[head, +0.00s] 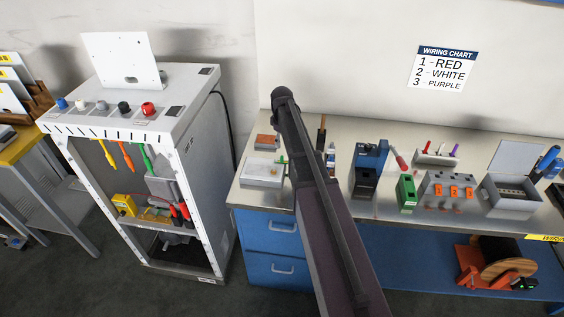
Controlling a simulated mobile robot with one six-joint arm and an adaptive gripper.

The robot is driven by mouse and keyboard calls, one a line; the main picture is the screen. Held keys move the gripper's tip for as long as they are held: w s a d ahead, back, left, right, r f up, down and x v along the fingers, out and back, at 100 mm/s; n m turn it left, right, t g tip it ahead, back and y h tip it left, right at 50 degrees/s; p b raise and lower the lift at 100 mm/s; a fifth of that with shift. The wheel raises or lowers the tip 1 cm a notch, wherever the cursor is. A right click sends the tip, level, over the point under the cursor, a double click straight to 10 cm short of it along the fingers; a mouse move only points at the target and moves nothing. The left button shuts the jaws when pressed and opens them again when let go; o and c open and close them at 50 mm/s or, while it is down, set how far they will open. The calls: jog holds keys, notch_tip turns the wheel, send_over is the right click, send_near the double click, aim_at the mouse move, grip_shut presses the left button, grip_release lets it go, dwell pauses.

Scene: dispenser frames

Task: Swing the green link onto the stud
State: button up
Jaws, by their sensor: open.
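The green link (145,158) hangs under the front edge of the white cabinet's top panel, at the right end of a row. An orange link (127,157) and a yellow link (105,152) hang to its left. The green link slants, its lower end toward the right, above a grey box (163,189) inside the cabinet. I cannot make out the stud at this size. My dark arm rises from the bottom middle, right of the cabinet and apart from the link. My gripper's fingers do not show.
The white cabinet (213,167) has an open front, with yellow and red parts inside. Knobs and an upright white plate (122,60) are on top. A steel bench (335,207) with several devices stands right. Dark floor is free before the cabinet.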

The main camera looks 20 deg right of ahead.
aim_at(282, 157)
jog(key=shift+f+b, duration=4.1)
jog(key=shift+f, duration=0.3)
grip_shut()
